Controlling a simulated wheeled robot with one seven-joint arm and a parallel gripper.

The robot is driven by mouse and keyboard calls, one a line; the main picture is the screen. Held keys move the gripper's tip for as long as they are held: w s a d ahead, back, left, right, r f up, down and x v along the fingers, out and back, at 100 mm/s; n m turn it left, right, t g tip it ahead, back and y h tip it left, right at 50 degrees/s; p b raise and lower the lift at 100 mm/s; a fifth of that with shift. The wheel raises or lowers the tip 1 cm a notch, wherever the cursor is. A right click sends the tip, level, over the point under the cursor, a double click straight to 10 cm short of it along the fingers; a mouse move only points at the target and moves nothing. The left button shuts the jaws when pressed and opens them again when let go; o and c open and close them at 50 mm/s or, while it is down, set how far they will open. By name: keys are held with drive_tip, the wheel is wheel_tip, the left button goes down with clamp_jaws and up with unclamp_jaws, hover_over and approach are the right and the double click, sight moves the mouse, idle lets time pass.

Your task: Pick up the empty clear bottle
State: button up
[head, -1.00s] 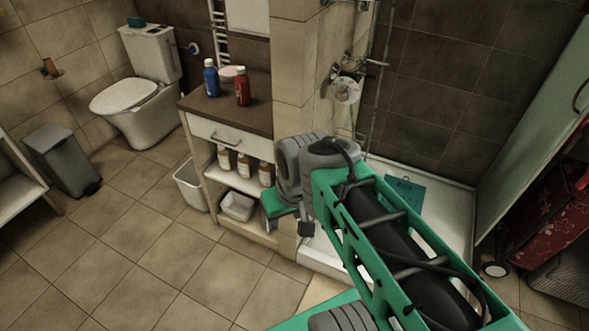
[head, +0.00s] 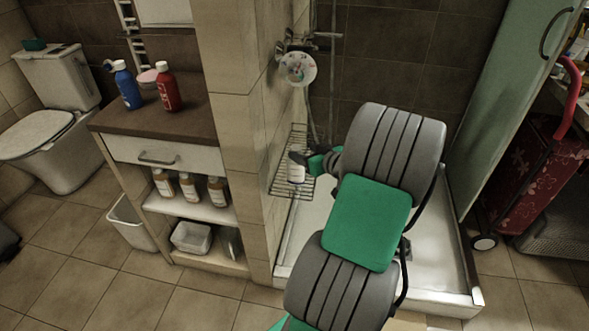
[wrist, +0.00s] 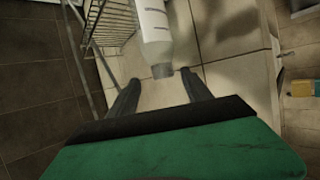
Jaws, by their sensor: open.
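A pale, whitish bottle with dark marks (head: 297,172) stands on the wire rack (head: 280,187) at the tiled wall of the shower; part of it is hidden by my gripper (head: 302,158). In the wrist view the bottle (wrist: 154,30) shows at the top with its grey cap end toward me. My gripper (wrist: 160,80) is open, with one dark finger on either side of the cap end in the picture. I cannot tell whether the cap is between the fingers in depth. I see no contact.
The wire rack also shows in the wrist view (wrist: 108,22). A shower head (head: 298,69) is above it. A cabinet (head: 150,115) left of the wall carries a blue bottle (head: 127,86) and a red bottle (head: 168,92).

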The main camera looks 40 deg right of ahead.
sight(297, 149)
drive_tip(key=x, duration=0.4)
drive_tip(key=shift+w+a, duration=0.15)
drive_tip(key=shift+w, duration=0.3)
drive_tip(key=shift+s+a+r, duration=0.1)
drive_tip(key=shift+s+r, duration=0.05)
drive_tip(key=shift+r, duration=0.1)
drive_tip(key=shift+c, duration=1)
drive_tip(key=shift+f, duration=0.1)
clamp_jaws()
